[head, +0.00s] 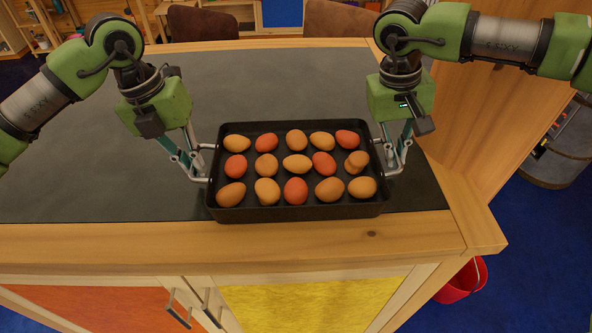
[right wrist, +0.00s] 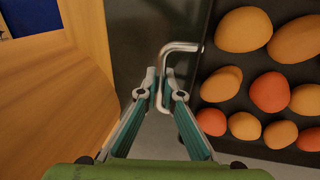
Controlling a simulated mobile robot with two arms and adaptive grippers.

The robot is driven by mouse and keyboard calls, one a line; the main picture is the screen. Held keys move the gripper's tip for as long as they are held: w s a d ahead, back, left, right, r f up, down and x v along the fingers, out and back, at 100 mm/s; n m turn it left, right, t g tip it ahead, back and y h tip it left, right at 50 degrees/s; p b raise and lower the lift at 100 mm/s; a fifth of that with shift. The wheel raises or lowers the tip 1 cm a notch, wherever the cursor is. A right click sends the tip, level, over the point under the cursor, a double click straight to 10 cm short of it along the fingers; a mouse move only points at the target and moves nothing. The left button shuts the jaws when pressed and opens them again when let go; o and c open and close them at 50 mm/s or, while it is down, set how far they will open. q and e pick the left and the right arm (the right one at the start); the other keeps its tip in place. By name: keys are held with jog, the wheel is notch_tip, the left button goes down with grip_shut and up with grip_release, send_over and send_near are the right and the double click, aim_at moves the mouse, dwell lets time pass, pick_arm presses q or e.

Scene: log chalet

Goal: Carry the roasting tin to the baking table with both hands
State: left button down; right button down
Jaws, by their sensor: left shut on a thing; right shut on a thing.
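The roasting tin (head: 297,212) is a dark rectangular tray with a metal handle at each short end, filled with rows of brown and orange-red eggs (head: 297,164). It is level at the front edge of a dark-topped wooden counter; I cannot tell whether it touches the top. My left gripper (head: 203,164) is shut on the tin's left handle. My right gripper (head: 390,160) is shut on the right handle. In the right wrist view, the right handle (right wrist: 163,80) passes between the fingertips (right wrist: 164,88), with the tin (right wrist: 215,60) and its eggs to the right.
The counter's grey top (head: 90,170) is clear to the left and behind the tin. Its wooden rim (head: 330,232) runs along the front. Brown chairs (head: 202,24) stand behind it. A red bucket (head: 463,281) and a round bin (head: 562,145) stand on the blue floor at the right.

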pick_arm(q)
jog(key=shift+w+r, duration=0.15)
jog(key=shift+r, duration=0.05)
pick_arm(e)
jog(key=shift+w+r, duration=0.15)
jog(key=shift+r, duration=0.05)
